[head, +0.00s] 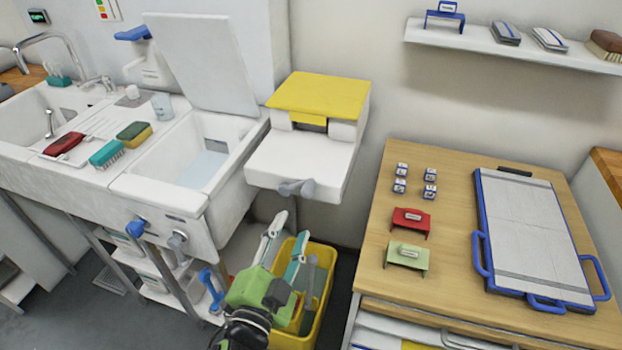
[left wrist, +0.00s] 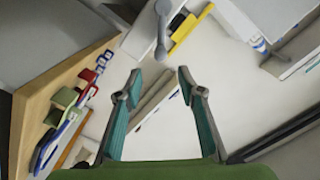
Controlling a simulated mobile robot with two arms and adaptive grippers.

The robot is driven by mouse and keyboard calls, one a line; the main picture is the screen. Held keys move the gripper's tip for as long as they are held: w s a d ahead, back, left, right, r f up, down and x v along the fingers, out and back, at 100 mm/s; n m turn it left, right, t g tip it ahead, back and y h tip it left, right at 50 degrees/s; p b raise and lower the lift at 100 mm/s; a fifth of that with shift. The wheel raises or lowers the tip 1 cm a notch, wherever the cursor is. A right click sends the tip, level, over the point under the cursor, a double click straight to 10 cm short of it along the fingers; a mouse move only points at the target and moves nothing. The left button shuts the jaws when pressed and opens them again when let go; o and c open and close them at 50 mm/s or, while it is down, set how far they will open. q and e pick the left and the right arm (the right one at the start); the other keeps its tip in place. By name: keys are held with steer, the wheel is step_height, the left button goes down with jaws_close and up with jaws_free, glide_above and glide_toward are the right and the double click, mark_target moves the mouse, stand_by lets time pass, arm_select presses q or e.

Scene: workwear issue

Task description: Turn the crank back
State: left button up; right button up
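A grey crank (head: 297,187) sits on the front of a white wall-mounted unit (head: 300,160) with a yellow top (head: 320,95). Its grey arm (left wrist: 162,22) also shows near the top middle of the left wrist view, beside the yellow part (left wrist: 190,28). My left gripper (head: 290,228) is below the crank in the head view, apart from it. In the left wrist view its teal fingers (left wrist: 160,82) are spread with nothing between them, and the crank lies beyond the fingertips. My right gripper is not in view.
A white double sink (head: 125,185) with blue and grey knobs stands at left. A yellow bin (head: 325,290) is behind and beneath my left gripper. A wooden table (head: 450,220) with a blue-framed board (head: 530,230) and small stands is at right.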

mark_target(305, 197)
arm_select(q)
steer(key=p+x, duration=0.1)
steer(key=x, duration=1.1)
steer(key=shift+w+d+p, duration=0.1)
steer(key=shift+w+p, duration=0.2)
steer(key=shift+w, duration=0.1)
jaws_close()
